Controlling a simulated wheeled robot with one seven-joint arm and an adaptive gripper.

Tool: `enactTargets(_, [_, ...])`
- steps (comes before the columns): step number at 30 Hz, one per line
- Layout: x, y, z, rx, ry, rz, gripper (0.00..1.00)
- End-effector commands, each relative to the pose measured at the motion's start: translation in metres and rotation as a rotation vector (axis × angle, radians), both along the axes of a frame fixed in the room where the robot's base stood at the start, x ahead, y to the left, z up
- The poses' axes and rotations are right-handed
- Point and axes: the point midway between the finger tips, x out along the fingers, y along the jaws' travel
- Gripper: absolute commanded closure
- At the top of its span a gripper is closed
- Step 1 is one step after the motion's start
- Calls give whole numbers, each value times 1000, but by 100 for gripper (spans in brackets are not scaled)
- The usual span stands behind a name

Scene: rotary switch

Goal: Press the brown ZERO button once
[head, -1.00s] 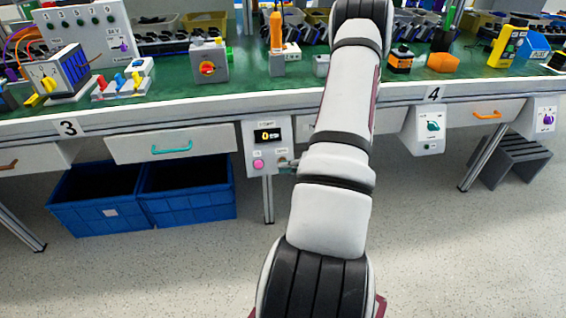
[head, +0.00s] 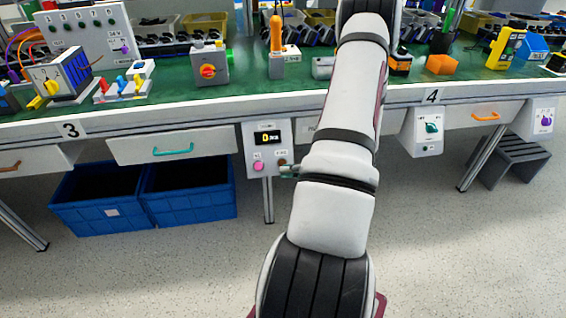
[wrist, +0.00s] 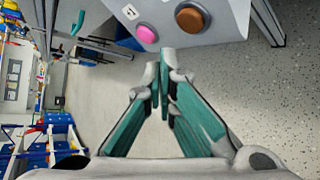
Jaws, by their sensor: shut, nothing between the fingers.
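The brown button (wrist: 193,16) is a large round knob in a dark ring on the grey control box (head: 267,147). In the head view the brown button (head: 283,162) shows small at the lower right of the box's front. My gripper (wrist: 163,68) is shut and empty, its teal fingers together. In the wrist view its tips are below and left of the brown button, apart from it in the picture. In the head view only a small part of my gripper (head: 289,171) shows beside my arm, just below the button. The button looks unobstructed in both views.
A pink button (wrist: 147,34) sits beside the brown one, and a lit display (head: 268,138) is above them. The box hangs at the bench edge next to a drawer (head: 172,146). Blue crates (head: 186,193) stand under the bench. Open floor lies in front.

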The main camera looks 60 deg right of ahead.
Motion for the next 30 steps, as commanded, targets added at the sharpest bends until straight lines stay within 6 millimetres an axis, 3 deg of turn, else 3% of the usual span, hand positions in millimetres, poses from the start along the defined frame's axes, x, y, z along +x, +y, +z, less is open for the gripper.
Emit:
enactTargets(10, [-15,18,13,0,1,1,100])
enactTargets(30, [-16,19,13,0,1,1,100])
